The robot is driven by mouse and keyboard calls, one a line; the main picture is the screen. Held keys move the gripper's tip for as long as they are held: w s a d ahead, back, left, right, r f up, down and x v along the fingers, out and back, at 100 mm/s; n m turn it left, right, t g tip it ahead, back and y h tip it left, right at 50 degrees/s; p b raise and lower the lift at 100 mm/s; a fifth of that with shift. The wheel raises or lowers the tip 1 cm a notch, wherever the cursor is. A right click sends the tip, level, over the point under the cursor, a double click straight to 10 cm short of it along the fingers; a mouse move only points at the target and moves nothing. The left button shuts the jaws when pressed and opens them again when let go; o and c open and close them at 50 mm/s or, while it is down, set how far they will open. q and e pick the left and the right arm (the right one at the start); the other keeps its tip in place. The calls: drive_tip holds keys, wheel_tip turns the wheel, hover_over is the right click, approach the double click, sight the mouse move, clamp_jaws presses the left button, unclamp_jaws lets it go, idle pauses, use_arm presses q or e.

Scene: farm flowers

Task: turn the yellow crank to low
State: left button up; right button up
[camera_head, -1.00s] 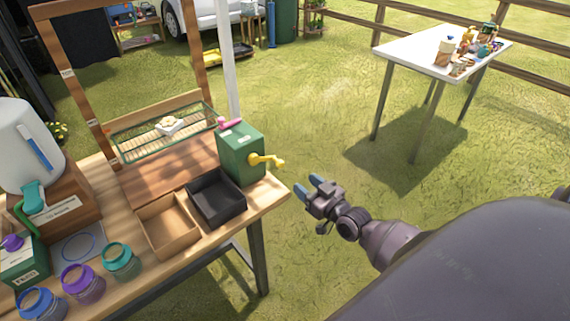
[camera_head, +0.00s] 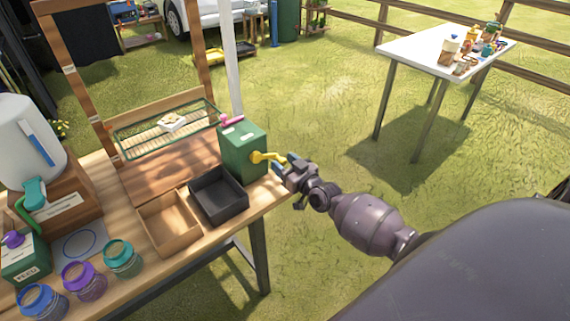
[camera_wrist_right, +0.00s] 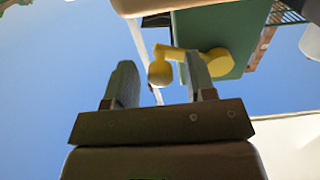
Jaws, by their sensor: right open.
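The yellow crank (camera_head: 264,157) sticks out from the right side of a green box (camera_head: 243,152) at the right end of the wooden table. My right gripper (camera_head: 284,163) is at the crank's outer end. The crank's arm passes behind or beside the right finger to a round hub (camera_wrist_right: 216,62) on the green box. I cannot tell whether a finger touches it. My left gripper is not in view.
A black tray (camera_head: 218,209) and a wooden tray (camera_head: 168,233) sit left of my right gripper on the wooden table (camera_head: 215,238). A pink handle (camera_head: 232,120) is on top of the green box. Grass lies open to the right, before a white table (camera_head: 420,58).

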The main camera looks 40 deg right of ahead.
clamp_jaws()
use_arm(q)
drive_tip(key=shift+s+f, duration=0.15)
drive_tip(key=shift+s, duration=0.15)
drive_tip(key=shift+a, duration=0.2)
use_arm(e)
drive_tip(key=shift+d+r, duration=0.1)
